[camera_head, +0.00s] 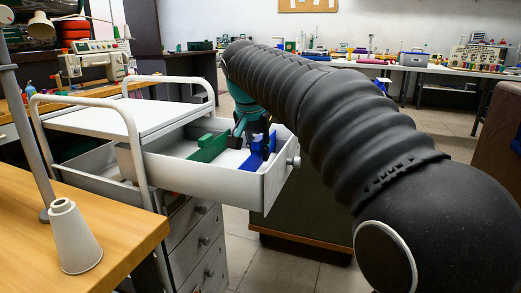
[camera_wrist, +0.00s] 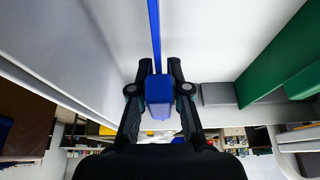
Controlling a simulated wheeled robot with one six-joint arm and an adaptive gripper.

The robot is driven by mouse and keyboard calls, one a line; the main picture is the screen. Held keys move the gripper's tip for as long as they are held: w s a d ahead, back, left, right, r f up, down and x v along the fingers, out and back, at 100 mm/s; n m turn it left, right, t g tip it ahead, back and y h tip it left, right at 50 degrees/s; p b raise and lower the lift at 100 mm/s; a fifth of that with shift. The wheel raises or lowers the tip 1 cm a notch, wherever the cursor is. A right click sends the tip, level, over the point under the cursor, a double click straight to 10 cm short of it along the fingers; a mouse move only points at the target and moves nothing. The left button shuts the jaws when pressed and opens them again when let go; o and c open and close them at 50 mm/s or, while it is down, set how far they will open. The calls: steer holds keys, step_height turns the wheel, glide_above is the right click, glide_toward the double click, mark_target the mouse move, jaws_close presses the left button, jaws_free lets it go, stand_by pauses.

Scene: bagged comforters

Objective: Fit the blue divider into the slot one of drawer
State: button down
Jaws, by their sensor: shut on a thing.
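The blue divider (camera_head: 257,153) is at the right part of the open white drawer (camera_head: 222,182). My gripper (camera_head: 252,133) reaches down into the drawer from above and is shut on the divider. In the wrist view the fingers of my gripper (camera_wrist: 160,72) close on both sides of the divider's thick blue block (camera_wrist: 159,90). Its thin blue plate (camera_wrist: 154,30) runs away from the block, over the pale drawer floor. I cannot tell whether its lower edge sits in a slot; the slots are not clearly visible.
A green divider (camera_head: 208,147) stands in the drawer to the left of my gripper; it also shows in the wrist view (camera_wrist: 285,55). A white cart frame (camera_head: 90,98) and a wooden table with a cone (camera_head: 74,238) are to the left.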

mark_target(258, 138)
steer(key=shift+f+b, duration=0.35)
steer(key=shift+f, duration=0.2)
steer(key=shift+c, duration=2)
jaws_free()
steer(key=shift+r, duration=0.15)
steer(key=shift+w+p+v, duration=0.15)
steer(key=shift+p+v, duration=1.3)
steer(key=shift+v, duration=0.2)
steer(key=shift+w+p+v, duration=0.15)
steer(key=shift+p+v, duration=1.25)
steer(key=shift+v, duration=0.25)
steer(key=shift+d+r, duration=0.1)
steer(key=shift+r, duration=0.1)
steer(key=v, duration=1.2)
steer(key=shift+s, duration=0.15)
